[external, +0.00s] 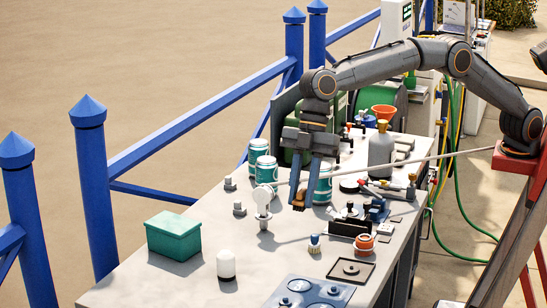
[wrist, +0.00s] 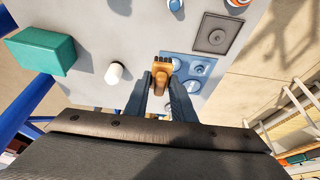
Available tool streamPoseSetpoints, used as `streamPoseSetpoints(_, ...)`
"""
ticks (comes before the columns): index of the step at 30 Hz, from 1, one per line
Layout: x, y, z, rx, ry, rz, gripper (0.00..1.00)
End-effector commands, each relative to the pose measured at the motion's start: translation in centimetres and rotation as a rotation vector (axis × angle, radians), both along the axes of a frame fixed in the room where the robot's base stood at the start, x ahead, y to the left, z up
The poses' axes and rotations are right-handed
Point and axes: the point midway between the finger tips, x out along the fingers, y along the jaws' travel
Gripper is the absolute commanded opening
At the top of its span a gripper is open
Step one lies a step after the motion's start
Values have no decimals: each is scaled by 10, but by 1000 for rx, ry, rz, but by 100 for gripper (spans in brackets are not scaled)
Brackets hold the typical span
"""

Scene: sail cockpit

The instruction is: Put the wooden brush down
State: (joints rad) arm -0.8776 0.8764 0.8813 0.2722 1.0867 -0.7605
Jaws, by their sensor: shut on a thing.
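The wooden brush (external: 298,201) is an orange-brown block with dark bristles. My gripper (external: 308,186) points down over the workbench (external: 205,250) and is shut on it. In the wrist view the brush (wrist: 161,68) sits between the two dark fingertips of my gripper (wrist: 160,84), with its bristles toward the top of the picture. The brush appears held above the bench top, with the blue panel (wrist: 203,68) behind it in the wrist view. The exact height is hard to tell.
A green box (external: 173,238), a white-topped jar (external: 226,266), a light bulb-shaped item (external: 263,203) and a small blue-and-white brush (external: 314,245) stand on the bench. Teal cans (external: 266,170) and a grey bottle (external: 381,150) crowd its back. Bare bench lies around the jar.

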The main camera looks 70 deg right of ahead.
Motion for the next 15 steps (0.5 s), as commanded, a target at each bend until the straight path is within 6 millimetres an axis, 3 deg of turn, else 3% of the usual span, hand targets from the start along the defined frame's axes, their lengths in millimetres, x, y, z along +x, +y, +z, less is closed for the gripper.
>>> streamPoseSetpoints(8, 51, -56, 3, 1, 1, -101, 1)
streamPoseSetpoints(15, 111, -141, 4, 2, 0, -243, 1)
